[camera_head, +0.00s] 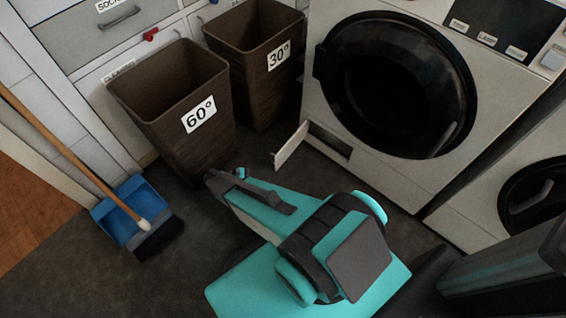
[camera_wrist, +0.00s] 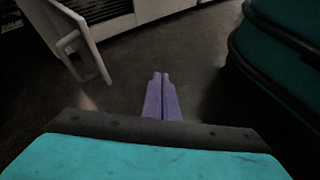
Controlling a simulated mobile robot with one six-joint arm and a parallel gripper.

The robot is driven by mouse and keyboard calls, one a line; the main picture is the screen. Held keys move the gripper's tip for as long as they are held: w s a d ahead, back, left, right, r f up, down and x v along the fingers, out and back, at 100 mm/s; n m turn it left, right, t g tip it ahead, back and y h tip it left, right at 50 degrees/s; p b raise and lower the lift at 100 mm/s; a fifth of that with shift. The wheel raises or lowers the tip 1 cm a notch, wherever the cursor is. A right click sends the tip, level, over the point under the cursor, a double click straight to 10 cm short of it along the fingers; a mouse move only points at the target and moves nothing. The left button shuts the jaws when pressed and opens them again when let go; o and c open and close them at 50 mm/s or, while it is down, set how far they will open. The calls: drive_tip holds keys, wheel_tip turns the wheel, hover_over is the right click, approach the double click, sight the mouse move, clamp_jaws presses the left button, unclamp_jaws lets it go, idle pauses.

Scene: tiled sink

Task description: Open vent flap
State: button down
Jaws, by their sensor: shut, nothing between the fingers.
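The vent flap (camera_head: 291,146) is a small pale panel low on the front of the large washing machine. It stands swung outward at the left end of a dark rectangular opening (camera_head: 331,142). In the wrist view the flap (camera_wrist: 72,32) is at upper left, with a loop-shaped handle on its face. My gripper (camera_wrist: 160,76) shows as two purple fingers pressed together, shut and empty. It points over the dark floor, to the right of the flap and apart from it. The fingers cannot be made out in the head view.
The washing machine (camera_head: 330,95) has a round black door above the opening. Brown bins marked 60° (camera_head: 165,115) and 30° (camera_head: 245,60) stand to its left. A blue dustpan (camera_head: 115,218) and broom lie at far left. Dark floor is clear before the flap.

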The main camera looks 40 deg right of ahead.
drive_tip(key=s+a+r+m+y, duration=0.3)
drive_tip(key=s+a+m+y, duration=0.2)
drive_tip(key=s+a, duration=0.2)
drive_tip(key=s+a+r+m+t+y, duration=0.1)
drive_tip(key=s+a+r+m+y, duration=0.1)
drive_tip(key=s+a+m+y, duration=0.3)
drive_tip(key=shift+s+a+r+t+y, duration=0.3)
drive_tip(key=shift+s+a+r+y, duration=0.15)
drive_tip(key=shift+s+a, duration=1.2)
drive_tip(key=shift+s+d, duration=0.2)
drive_tip(key=shift+d, duration=0.1)
